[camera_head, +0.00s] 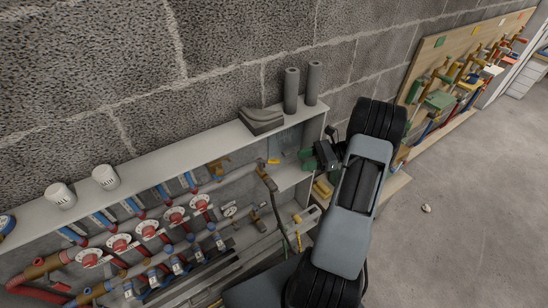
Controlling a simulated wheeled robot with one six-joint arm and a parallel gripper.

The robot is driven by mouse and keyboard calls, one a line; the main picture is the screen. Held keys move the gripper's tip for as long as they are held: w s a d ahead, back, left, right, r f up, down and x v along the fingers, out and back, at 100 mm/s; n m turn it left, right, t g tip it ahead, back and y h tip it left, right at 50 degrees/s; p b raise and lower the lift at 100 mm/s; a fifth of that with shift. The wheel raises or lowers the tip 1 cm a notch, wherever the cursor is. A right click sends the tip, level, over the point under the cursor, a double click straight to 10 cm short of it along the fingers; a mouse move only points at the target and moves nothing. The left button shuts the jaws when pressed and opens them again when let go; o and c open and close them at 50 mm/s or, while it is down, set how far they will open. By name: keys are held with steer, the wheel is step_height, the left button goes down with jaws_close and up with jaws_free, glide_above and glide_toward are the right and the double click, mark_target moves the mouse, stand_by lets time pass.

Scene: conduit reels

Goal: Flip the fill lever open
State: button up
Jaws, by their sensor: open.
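A small yellow lever (273,161) shows near the top of the pipework, just left of my gripper. A brass and dark valve fitting (265,178) sits below it, with a dark hose running down. A second small yellow handle (297,218) shows lower on the right. I cannot tell for certain which one is the fill lever, or its exact position. My gripper (309,160) is open, at the right end of the cabinet, to the right of the upper yellow lever and apart from it. Its fingertips are small and partly dark, and I see nothing held between them.
Red round handwheels (147,229) and pipes fill the cabinet's left. On the cabinet top (180,152) stand white cups (106,177), a dark grey block (261,120) and two dark cylinders (291,90). A block wall is behind. Open floor (465,205) lies right.

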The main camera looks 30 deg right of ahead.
mark_target(274, 161)
steer(key=w+a+t+p, duration=0.1)
steer(key=a, duration=0.2)
steer(key=w+a+m+p, duration=0.1)
steer(key=w+a, duration=0.1)
steer(key=a, duration=0.1)
steer(key=w+a+f+m+t+p, duration=0.1)
steer(key=w+a, duration=0.1)
steer(key=a, duration=0.1)
steer(key=shift+a+f+t+y, duration=0.1)
steer(key=shift+a+t+y, duration=0.05)
steer(key=shift+t+y, duration=0.2)
steer(key=shift+c, duration=0.3)
jaws_close()
